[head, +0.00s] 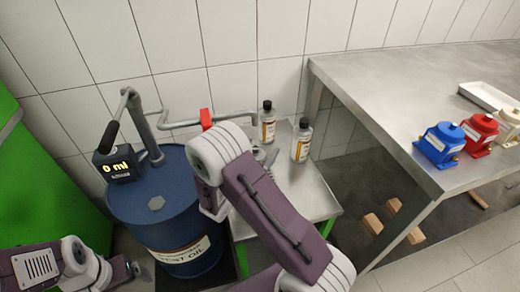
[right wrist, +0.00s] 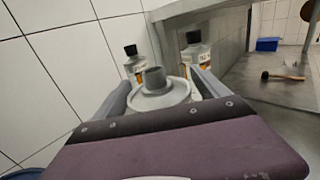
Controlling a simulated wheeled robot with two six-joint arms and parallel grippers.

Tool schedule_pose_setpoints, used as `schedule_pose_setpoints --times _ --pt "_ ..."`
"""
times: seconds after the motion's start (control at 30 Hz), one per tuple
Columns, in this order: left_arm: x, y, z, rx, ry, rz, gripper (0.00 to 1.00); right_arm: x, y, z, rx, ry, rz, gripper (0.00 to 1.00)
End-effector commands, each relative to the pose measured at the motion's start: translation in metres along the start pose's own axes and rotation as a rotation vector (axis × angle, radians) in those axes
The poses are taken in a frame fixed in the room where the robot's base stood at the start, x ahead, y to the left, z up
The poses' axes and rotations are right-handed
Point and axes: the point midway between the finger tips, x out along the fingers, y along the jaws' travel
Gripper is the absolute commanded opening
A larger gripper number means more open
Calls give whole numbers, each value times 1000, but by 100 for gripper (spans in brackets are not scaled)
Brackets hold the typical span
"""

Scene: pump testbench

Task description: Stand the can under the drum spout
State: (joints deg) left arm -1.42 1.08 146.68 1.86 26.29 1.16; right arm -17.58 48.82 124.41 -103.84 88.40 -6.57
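The blue drum (head: 165,215) stands at left in the head view. Its grey spout pipe (head: 235,114) runs right, past a red part, and bends down at its end. The grey can (right wrist: 158,93) is upright between the two fingers of my right gripper (right wrist: 162,80) in the right wrist view. The fingers are spread to the can's width; whether they press on it is unclear. In the head view only a grey bit of the can (head: 262,155) shows behind my right arm. My left gripper (head: 137,270) is at the lower left, its fingers unclear.
Two dark-capped bottles (head: 301,142) (head: 267,123) stand on the small metal table (head: 315,195) beside the drum. A display (head: 116,167) on the pump reads 0 ml. A steel bench (head: 400,100) at right carries blue, red and cream units. Wooden blocks lie below.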

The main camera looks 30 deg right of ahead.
Motion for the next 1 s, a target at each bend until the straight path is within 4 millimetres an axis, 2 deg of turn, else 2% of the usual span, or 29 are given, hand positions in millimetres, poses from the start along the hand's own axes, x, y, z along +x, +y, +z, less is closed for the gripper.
schedule_pose_setpoints --times 0.17,0.27,0.5,0.7,0.83,1.0 --pt "-4 0 0 0 0 0 88 0 0 6 1 0 0 84" --pt "-6 0 -1 0 0 0 88 -14 1 4 -2 0 5 84" --pt "-16 0 -2 0 0 0 88 -69 2 5 -2 0 8 84" --pt "-21 0 -2 0 0 0 88 -106 1 4 0 -1 4 84" --pt "-22 0 -2 0 0 0 88 -118 0 4 0 -1 2 84" --pt "-22 0 -2 0 0 0 88 -120 0 3 0 0 -1 84"
